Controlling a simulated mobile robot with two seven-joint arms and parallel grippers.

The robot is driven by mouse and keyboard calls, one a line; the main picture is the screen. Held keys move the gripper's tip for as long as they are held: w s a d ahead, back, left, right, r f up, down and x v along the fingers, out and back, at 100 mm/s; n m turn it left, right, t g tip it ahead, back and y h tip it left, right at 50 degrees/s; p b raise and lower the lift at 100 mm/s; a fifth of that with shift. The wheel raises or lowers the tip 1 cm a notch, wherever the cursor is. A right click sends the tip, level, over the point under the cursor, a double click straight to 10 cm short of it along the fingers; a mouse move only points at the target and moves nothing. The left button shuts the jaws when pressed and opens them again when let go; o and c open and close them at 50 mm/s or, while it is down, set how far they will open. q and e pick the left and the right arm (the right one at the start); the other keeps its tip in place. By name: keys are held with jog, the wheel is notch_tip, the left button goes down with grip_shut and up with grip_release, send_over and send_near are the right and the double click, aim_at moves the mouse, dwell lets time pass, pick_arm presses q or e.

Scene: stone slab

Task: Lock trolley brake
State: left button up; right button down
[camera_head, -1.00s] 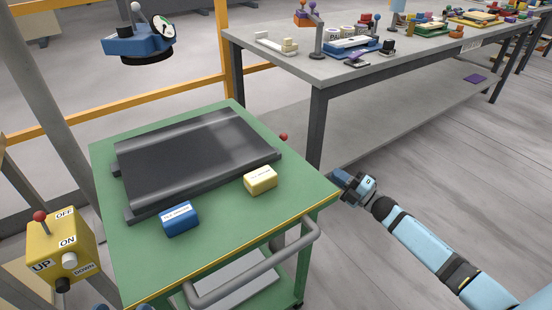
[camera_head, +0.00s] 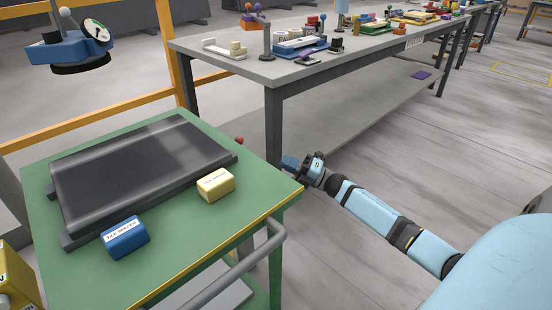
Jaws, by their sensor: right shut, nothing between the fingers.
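The green trolley (camera_head: 255,205) carries a dark stone slab (camera_head: 140,165) on its top. A small red ball knob (camera_head: 239,141) shows just past the trolley's far right edge; its stem is mostly hidden, and I cannot tell whether it is the brake lever or how it is set. My right gripper (camera_head: 288,163) is shut and empty, beyond the trolley's right corner and to the right of the red knob, apart from it in the picture. Its tips are small and partly unclear. My left gripper is not in view.
A blue block (camera_head: 125,237) and a cream block (camera_head: 215,184) lie on the trolley top. The trolley's grey handle (camera_head: 235,270) is at the near side. A grey workbench (camera_head: 275,75) with a leg close behind my right gripper holds several items. Open floor lies to the right.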

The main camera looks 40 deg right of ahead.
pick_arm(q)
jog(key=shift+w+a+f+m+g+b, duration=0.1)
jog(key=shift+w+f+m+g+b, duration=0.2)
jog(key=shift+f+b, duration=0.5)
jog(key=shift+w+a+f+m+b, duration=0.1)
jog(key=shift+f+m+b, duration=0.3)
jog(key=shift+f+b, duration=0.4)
pick_arm(e)
jog(key=x, duration=1.2)
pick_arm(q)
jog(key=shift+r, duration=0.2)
pick_arm(e)
jog(key=shift+w+r, duration=0.1)
jog(key=shift+w, duration=0.05)
